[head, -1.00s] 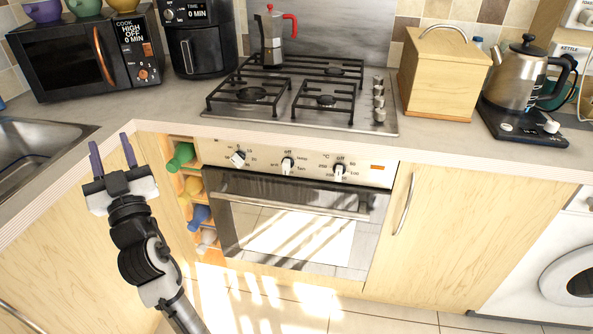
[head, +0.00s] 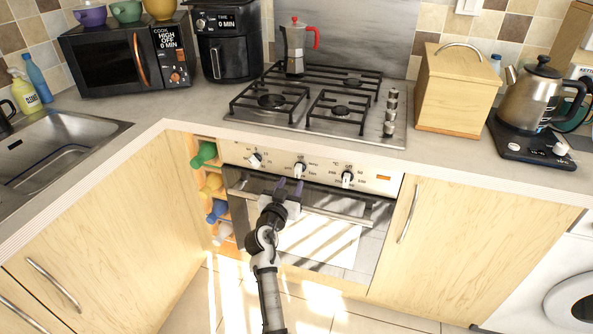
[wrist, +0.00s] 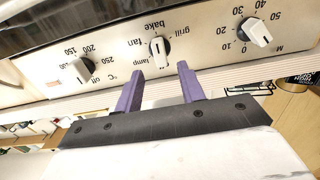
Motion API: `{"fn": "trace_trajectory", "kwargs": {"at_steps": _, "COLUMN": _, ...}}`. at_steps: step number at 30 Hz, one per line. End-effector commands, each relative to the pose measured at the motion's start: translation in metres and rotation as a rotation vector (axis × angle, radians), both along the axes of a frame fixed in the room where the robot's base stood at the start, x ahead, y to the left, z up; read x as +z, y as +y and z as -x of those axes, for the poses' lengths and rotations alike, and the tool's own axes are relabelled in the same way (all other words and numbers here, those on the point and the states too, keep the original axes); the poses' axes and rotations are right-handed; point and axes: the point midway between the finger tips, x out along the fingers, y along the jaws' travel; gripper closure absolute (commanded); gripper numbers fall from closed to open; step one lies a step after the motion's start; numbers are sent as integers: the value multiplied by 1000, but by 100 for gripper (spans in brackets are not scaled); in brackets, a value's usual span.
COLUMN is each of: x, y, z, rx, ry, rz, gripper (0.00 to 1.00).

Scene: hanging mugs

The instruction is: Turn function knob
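The function knob (head: 299,169) is the middle of three white-and-black knobs on the oven's control panel. In the wrist view the function knob (wrist: 158,49) has the words lamp, fan, grill and bake around it, upside down. My gripper (head: 290,184), with two purple fingers, is just below and in front of this knob in the head view. In the wrist view my gripper (wrist: 160,69) is open and empty. Its fingertips lie left and right of the knob in the picture and appear short of it.
The timer knob (head: 255,159) and the temperature knob (head: 347,178) flank the function knob. The oven door handle (head: 325,211) runs below the panel. The hob (head: 385,136) sits on the counter above. Open floor lies in front of the oven.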

Motion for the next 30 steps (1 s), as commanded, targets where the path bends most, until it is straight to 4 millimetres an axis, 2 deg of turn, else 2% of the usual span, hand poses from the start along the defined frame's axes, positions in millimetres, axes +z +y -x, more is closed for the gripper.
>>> {"fn": "trace_trajectory", "kwargs": {"at_steps": 3, "x": 3, "y": -8, "z": -23, "rx": -1, "ry": 0, "rz": 1, "gripper": 61}}
{"fn": "trace_trajectory", "kwargs": {"at_steps": 9, "x": 1, "y": -16, "z": -48, "rx": -1, "ry": 0, "rz": -1, "gripper": 61}}
{"fn": "trace_trajectory", "kwargs": {"at_steps": 15, "x": 0, "y": -19, "z": -59, "rx": 1, "ry": 0, "rz": 1, "gripper": 61}}
{"fn": "trace_trajectory", "kwargs": {"at_steps": 23, "x": 0, "y": -19, "z": -60, "rx": 1, "ry": -1, "rz": 0, "gripper": 61}}
{"fn": "trace_trajectory", "kwargs": {"at_steps": 30, "x": 0, "y": -19, "z": -59, "rx": 1, "ry": -1, "rz": 0, "gripper": 90}}
